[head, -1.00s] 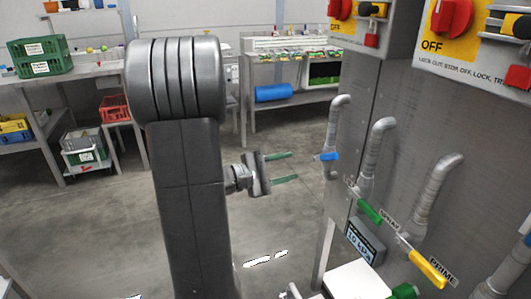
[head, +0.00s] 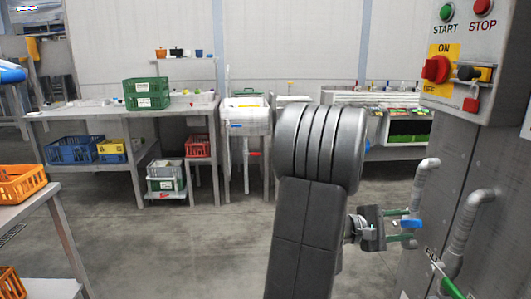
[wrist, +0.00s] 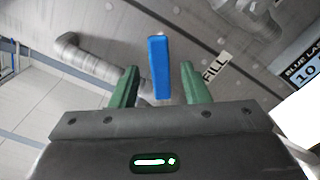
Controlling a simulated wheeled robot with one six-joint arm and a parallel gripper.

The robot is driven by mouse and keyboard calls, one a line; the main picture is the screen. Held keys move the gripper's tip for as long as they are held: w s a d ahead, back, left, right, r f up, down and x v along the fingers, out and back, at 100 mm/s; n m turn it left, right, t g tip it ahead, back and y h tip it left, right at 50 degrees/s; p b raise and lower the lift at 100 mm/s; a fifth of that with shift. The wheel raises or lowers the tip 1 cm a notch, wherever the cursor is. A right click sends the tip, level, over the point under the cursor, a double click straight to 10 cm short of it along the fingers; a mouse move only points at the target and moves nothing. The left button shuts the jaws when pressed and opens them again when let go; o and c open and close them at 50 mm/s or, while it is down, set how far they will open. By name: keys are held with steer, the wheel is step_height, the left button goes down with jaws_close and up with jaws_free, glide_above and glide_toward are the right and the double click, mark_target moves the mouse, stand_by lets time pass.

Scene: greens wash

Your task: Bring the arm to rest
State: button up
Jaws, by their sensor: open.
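My gripper (head: 413,225) is at the right of the head view, at the end of my dark grey arm, beside the grey machine. Its two green fingers are apart. In the wrist view my gripper (wrist: 158,85) shows its fingers pointing ahead with a blue valve handle (wrist: 159,66) in the gap between them. I cannot tell whether the fingers touch it. The blue handle also shows in the head view (head: 411,223), between the fingertips, by a bent grey pipe (head: 422,186). A FILL label (wrist: 216,68) is just right of the fingers.
The machine (head: 460,150) stands close on the right, with a red switch (head: 436,69) and padlock above. A green valve handle (head: 447,284) is low right. A table with orange crates (head: 22,183) is at left. Benches line the back wall. Open floor lies between.

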mark_target(410, 227)
steer(key=shift+w+d, duration=0.1)
steer(key=shift+d, duration=1.6)
steer(key=shift+a, duration=0.1)
steer(key=s+a, duration=0.1)
steer(key=a, duration=1.3)
steer(key=d, duration=0.9)
steer(key=w+d, duration=0.1)
steer(key=d, duration=0.4)
steer(key=shift+d+f, duration=0.15)
steer(key=shift+f, duration=0.05)
steer(key=shift+s+f+m, duration=0.2)
steer(key=shift+m, duration=0.4)
